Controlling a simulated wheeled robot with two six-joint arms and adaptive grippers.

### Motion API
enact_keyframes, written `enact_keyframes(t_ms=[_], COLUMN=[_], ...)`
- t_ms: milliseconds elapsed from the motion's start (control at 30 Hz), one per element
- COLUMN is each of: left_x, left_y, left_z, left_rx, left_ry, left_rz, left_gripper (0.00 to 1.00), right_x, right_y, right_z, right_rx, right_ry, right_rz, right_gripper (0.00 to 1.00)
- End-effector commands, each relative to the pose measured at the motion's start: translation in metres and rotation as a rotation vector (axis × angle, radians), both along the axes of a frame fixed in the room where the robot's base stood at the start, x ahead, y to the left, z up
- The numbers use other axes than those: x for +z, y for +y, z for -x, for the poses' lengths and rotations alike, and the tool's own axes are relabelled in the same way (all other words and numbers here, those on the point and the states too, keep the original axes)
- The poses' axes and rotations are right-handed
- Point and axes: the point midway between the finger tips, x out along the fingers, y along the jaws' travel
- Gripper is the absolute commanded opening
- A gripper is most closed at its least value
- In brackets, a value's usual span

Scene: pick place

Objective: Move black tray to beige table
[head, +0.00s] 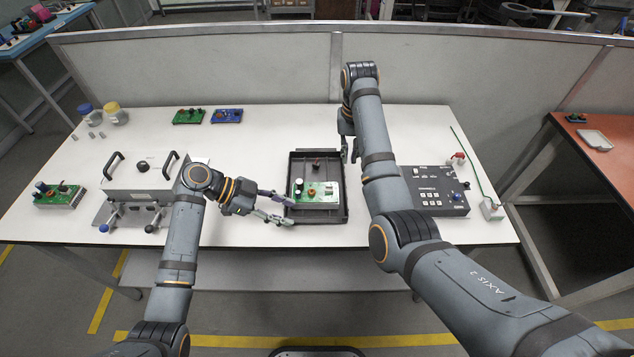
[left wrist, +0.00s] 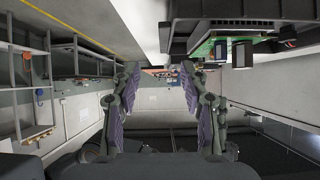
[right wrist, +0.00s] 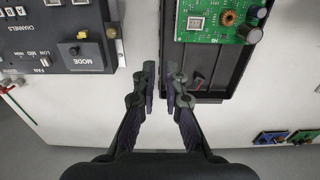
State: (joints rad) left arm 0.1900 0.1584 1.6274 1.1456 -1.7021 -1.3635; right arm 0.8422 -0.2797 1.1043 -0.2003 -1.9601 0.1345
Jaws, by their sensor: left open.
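The black tray (head: 335,213) lies on a white-topped table (head: 380,240) and holds a green circuit board (head: 316,192). No table looks clearly beige. My left gripper (head: 280,206) is open at the tray's left side, one finger close to its near left corner; contact is unclear. In the left wrist view its fingers (left wrist: 158,72) stand wide apart, empty, with the tray (left wrist: 225,14) at upper right. My right gripper (head: 348,150) is at the tray's far right corner. In the right wrist view its fingertips (right wrist: 161,75) are close together at the tray's wall (right wrist: 210,97); whether they grip is unclear.
A black control panel (head: 435,190) stands right of the tray, partly behind my right arm. A grey press-like fixture (head: 135,180) stands left. Two small boards (head: 208,116) lie at the back. An orange-topped table (head: 610,160) stands right, a blue one (head: 40,35) at far left.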

Motion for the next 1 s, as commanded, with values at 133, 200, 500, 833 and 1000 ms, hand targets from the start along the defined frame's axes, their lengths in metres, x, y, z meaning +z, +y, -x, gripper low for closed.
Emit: enact_keyframes(t_ms=[133, 200, 500, 833, 1000], left_x=[-0.005, -0.011, -0.042, -0.059, -0.06], left_y=[-0.008, -0.016, -0.062, -0.086, -0.086], left_z=[0.0, 0.0, 0.0, 0.0, 0.0], left_rx=[0.002, 0.002, 0.002, 0.002, 0.002], left_ry=[0.002, 0.003, 0.002, 0.001, 0.001], left_rz=[0.002, 0.003, 0.002, -0.001, -0.002], left_gripper=[0.44, 0.44, 0.44, 0.44, 0.44], right_x=[-0.01, -0.02, -0.076, -0.104, -0.105], right_y=[0.0, 0.0, 0.0, 0.0, 0.0], right_z=[0.0, 0.0, 0.0, -0.001, -0.001], right_rx=[0.0, 0.0, 0.0, 0.0, 0.0], right_ry=[0.002, 0.002, 0.002, -0.001, -0.001], right_rz=[0.0, 0.0, 0.001, 0.0, 0.0], right_gripper=[0.1, 0.1, 0.1, 0.1, 0.1])
